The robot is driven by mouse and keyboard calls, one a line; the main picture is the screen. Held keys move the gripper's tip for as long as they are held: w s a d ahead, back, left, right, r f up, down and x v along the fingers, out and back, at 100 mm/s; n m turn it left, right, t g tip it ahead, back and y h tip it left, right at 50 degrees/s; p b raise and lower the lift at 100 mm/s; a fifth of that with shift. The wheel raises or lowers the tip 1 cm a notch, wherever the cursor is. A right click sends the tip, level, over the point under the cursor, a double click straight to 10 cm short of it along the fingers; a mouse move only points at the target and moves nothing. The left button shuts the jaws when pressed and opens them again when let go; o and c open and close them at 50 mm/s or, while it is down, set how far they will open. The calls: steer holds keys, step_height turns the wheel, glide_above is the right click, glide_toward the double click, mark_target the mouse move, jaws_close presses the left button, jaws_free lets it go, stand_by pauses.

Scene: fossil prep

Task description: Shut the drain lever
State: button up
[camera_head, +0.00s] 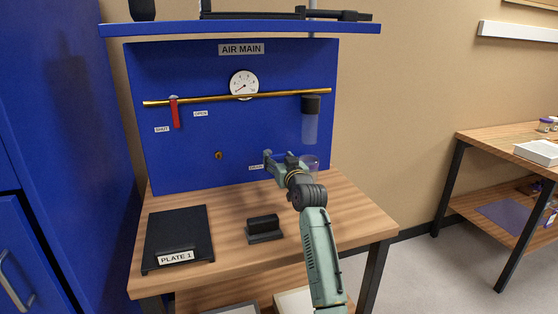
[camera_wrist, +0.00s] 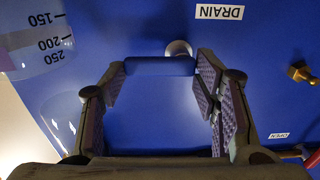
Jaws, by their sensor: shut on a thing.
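The drain lever (camera_wrist: 160,66) is a short blue bar in front of a pale round stem on the blue panel, below the picture's DRAIN label (camera_wrist: 218,12) in the wrist view. My gripper (camera_wrist: 161,76) has its two padded fingers at either end of the bar, shut on it. In the head view my gripper (camera_head: 278,161) is against the lower right of the panel (camera_head: 180,140), beside the small DRAIN label. It hides the lever there, so I cannot tell the lever's turn from that view.
A clear bowl with a dark cap (camera_head: 311,125) hangs right of my gripper; its graduated wall (camera_wrist: 40,45) is close by in the wrist view. A red lever (camera_head: 175,112) hangs from the brass pipe (camera_head: 200,99). A black plate (camera_head: 178,235) and dark block (camera_head: 264,229) sit on the bench.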

steer(key=o, duration=1.1)
steer(key=shift+o, duration=0.2)
steer(key=v, duration=1.2)
